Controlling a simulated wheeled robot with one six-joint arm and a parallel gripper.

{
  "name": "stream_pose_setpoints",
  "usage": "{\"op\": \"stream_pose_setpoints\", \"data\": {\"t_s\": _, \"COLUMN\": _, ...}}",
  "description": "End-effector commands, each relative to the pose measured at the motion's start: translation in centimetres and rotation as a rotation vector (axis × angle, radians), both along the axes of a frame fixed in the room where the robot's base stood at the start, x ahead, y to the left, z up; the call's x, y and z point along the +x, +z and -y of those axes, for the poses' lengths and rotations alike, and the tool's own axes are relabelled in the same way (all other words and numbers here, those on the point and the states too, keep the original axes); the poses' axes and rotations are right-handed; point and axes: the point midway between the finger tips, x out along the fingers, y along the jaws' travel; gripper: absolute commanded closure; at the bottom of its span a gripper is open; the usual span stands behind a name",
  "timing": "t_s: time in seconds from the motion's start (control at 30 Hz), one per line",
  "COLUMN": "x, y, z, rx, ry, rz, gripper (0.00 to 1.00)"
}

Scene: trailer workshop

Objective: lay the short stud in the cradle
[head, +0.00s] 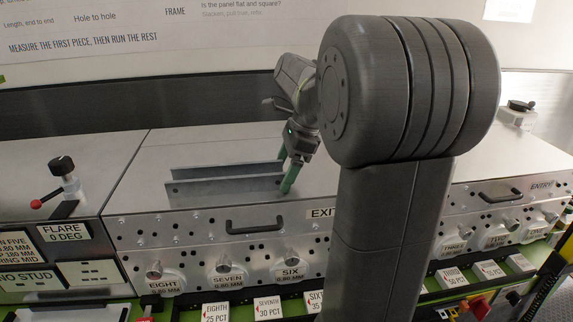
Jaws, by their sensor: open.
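An open-topped grey metal channel (224,187) with two upright side walls lies lengthwise on the flat metal machine top. It looks like a stud, but I cannot tell whether it is the short stud or the cradle. My gripper (286,169) points down at the channel's right end, its green fingers apart. One finger is on the near side and the other shows behind, so the channel's end seems to lie between them. I cannot tell whether they touch it. No other clear cradle shows; my own arm hides the area to the right.
The machine top (135,190) is clear around the channel. A black drawer handle (254,226) and several knobs line its front. A black knob with a red-tipped lever (61,168) stands at left. A label board (22,278) ending in "STUD" sits at lower left.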

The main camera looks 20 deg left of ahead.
Motion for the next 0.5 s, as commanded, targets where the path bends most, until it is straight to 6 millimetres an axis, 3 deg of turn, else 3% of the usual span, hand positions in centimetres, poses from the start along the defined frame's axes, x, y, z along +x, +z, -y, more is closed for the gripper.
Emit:
{"op": "stream_pose_setpoints", "data": {"t_s": 0.17, "x": 0.4, "y": 1.4, "z": 0.4, "rx": 0.002, "ry": -0.002, "rz": 0.003, "gripper": 0.19}}
{"op": "stream_pose_setpoints", "data": {"t_s": 0.5, "x": 1.8, "y": 8.0, "z": 2.8, "rx": 0.002, "ry": -0.002, "rz": 0.004, "gripper": 0.19}}
